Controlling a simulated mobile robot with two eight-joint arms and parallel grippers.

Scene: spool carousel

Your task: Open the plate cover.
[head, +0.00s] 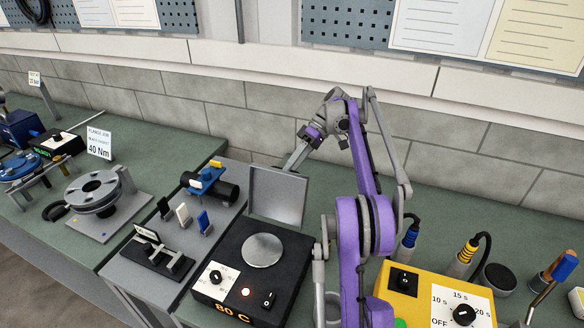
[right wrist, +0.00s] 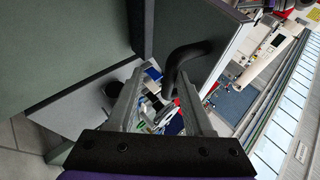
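The hot plate (head: 284,278) is a black box marked 80 C, with a round silver plate (head: 262,250) on top. Its square grey cover (head: 276,196) stands raised at the back edge, close to upright, and the round plate is uncovered. My right gripper (head: 291,166) is at the cover's top edge, its fingers pointing down and left. In the right wrist view its two fingers (right wrist: 160,75) stand apart. A black curved handle (right wrist: 192,50) shows just past and beside the right finger; whether it touches is unclear. My left gripper is not in view.
A yellow timer box (head: 432,290) stands at the right.

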